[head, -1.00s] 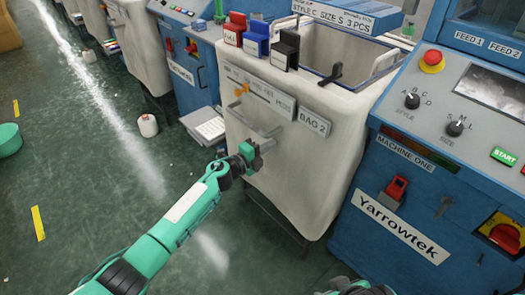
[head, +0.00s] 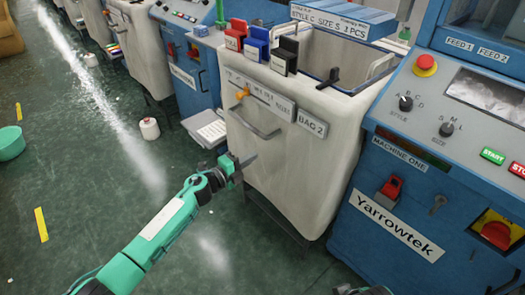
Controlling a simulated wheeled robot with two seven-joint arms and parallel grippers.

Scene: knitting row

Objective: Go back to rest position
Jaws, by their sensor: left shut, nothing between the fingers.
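My left arm comes in from the lower left in the head view. My left gripper (head: 244,167) is shut and empty, in front of the white bag bin (head: 305,180) and below its grey handle (head: 254,124). The fingers look apart from the handle; whether they touch the bin's front cannot be told. Of my right arm only a dark piece shows at the bottom edge, and its gripper fingers cannot be made out.
The blue Yarrowtek machine (head: 345,225) stands right of the bin. Red (head: 235,34), blue (head: 257,43) and black (head: 284,57) clips sit on the bin's rim. A yarn cone (head: 149,128) stands on the floor. The green floor at left is mostly open.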

